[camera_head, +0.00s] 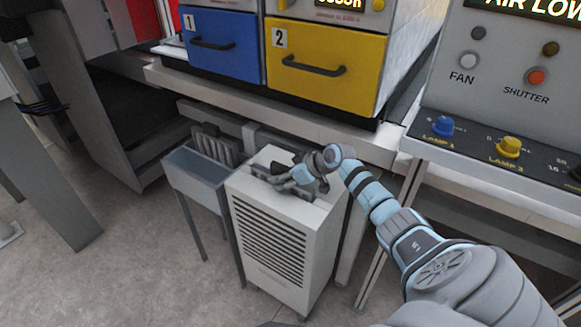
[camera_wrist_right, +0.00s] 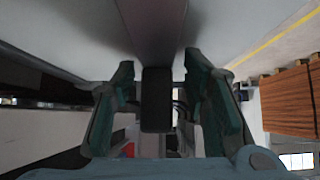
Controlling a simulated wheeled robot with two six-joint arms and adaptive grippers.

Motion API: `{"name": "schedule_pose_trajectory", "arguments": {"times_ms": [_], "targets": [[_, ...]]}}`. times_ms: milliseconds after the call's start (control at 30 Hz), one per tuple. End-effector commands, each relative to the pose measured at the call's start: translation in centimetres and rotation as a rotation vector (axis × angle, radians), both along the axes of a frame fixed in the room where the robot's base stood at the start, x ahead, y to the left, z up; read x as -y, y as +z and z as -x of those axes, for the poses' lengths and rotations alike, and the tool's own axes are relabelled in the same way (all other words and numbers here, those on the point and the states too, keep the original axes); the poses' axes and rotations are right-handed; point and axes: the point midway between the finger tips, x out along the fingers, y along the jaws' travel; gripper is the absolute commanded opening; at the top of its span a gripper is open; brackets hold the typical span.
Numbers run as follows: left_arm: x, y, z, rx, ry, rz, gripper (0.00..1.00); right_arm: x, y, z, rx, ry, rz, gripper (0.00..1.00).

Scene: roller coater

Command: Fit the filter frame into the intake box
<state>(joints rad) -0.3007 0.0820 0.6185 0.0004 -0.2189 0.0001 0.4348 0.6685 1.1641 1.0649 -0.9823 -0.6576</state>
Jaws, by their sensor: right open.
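The intake box (camera_head: 268,245) is a pale, upright cabinet with a louvred front, below the blue and yellow drawers. My right gripper (camera_head: 296,180) is at its top, over the opening there. In the right wrist view, my right gripper (camera_wrist_right: 163,108) has its two green-grey fingers apart, one on each side of a dark upright bar (camera_wrist_right: 156,98). The bar shows gaps to both fingers. It may be the filter frame's grip, but I cannot tell for sure. The gripper hides much of the box top, so how the frame sits is hidden. My left gripper is not in view.
A grey stand (camera_head: 196,166) holding several dark upright plates (camera_head: 214,146) is just left of the box. The bench edge (camera_head: 270,113) with a blue drawer (camera_head: 222,45) and a yellow drawer (camera_head: 325,68) overhangs behind. A control panel (camera_head: 505,110) is at right.

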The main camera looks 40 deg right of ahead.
Motion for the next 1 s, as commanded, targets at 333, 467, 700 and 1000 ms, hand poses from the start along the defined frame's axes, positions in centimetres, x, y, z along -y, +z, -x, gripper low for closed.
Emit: {"name": "schedule_pose_trajectory", "arguments": {"times_ms": [333,467,700,1000], "targets": [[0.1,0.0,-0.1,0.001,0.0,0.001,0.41,1.8,6.1,6.4,-0.003,0.007,0.009,0.41],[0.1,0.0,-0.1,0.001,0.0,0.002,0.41,2.2,7.3,7.5,0.0,0.003,0.004,0.41],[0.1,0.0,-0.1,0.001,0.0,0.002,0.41,2.1,7.7,7.8,0.003,0.002,-0.001,0.41],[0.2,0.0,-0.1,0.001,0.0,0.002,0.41,2.2,7.7,7.7,0.003,0.001,-0.001,0.41]]}}
